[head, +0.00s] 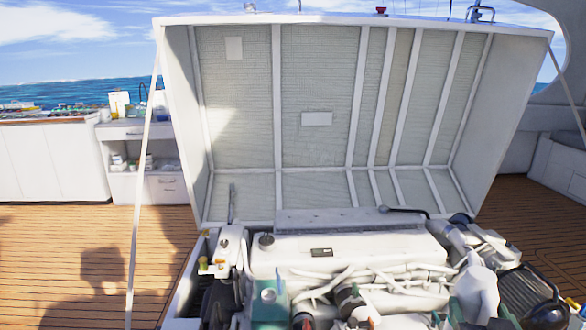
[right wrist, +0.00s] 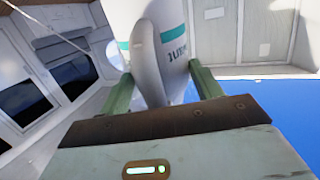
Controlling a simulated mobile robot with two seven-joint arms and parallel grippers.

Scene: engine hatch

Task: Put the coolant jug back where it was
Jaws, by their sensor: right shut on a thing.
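The coolant jug (head: 478,287) is white and shows at the lower right of the head view, in front of the engine's right end. In the right wrist view the jug (right wrist: 170,45) has a teal band and dark lettering, and its top is cut off by the frame. My right gripper (head: 476,308) is shut on the jug; in the right wrist view its green fingers (right wrist: 160,72) stand on either side of the jug's handle. The jug's underside and whatever lies beneath it are hidden.
The white engine (head: 350,248) with hoses fills the bay below the raised hatch lid (head: 318,150). A thin prop (head: 140,190) stands at the left. A dark ribbed part (head: 525,290) is right of the jug. A white cabinet (head: 150,130) stands behind left; the left deck (head: 60,250) is clear.

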